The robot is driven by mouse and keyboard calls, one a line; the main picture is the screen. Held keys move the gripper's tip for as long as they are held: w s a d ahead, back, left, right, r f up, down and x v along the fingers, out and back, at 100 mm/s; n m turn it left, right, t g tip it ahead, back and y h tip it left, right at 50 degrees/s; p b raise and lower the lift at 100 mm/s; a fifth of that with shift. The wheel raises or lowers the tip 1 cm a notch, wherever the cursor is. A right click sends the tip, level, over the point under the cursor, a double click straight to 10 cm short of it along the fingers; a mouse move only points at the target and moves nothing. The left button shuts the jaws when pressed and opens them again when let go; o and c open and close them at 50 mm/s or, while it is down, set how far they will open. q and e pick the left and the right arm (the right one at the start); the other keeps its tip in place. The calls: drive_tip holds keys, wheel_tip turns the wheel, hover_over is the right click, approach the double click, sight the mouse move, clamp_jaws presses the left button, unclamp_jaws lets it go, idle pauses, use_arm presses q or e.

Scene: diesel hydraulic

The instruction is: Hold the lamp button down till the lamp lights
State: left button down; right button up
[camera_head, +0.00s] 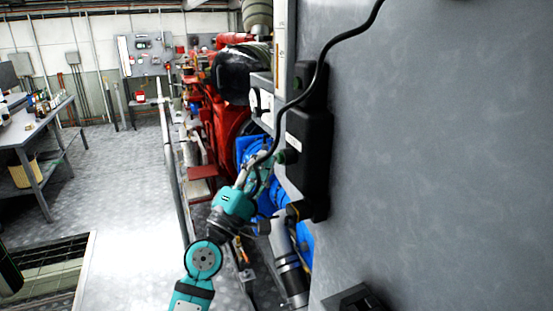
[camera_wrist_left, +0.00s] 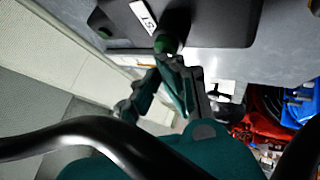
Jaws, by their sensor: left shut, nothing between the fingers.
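A black control box (camera_head: 312,150) is fixed to the grey panel, seen edge-on in the head view. In the left wrist view its black face (camera_wrist_left: 215,22) fills the top and carries a white label (camera_wrist_left: 143,15). A green button (camera_wrist_left: 166,43) sticks out beside the label; it also shows in the head view (camera_head: 291,156). A small dark green round part (camera_wrist_left: 104,33) sits further left on the face; no glow shows on it. My left gripper (camera_wrist_left: 167,56) is shut and empty, its tips at the green button; I cannot tell whether they press it. My right gripper is not in view.
A black cable (camera_head: 318,75) runs down past the box across my left wrist. The grey panel (camera_head: 450,150) fills the right. Red and blue machinery (camera_head: 222,110) stands behind the gripper. A rail and open floor (camera_head: 125,180) lie to the left, with a workbench (camera_head: 35,125).

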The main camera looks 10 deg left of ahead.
use_arm(q)
drive_tip(key=shift+w+d, duration=0.15)
drive_tip(key=shift+d, duration=0.15)
idle(0.4)
idle(0.3)
drive_tip(key=shift+s+a, duration=0.55)
drive_tip(key=shift+a, duration=0.25)
drive_tip(key=shift+s+a, duration=0.7)
drive_tip(key=shift+a, duration=0.35)
drive_tip(key=shift+s+a, duration=0.7)
drive_tip(key=shift+a, duration=0.3)
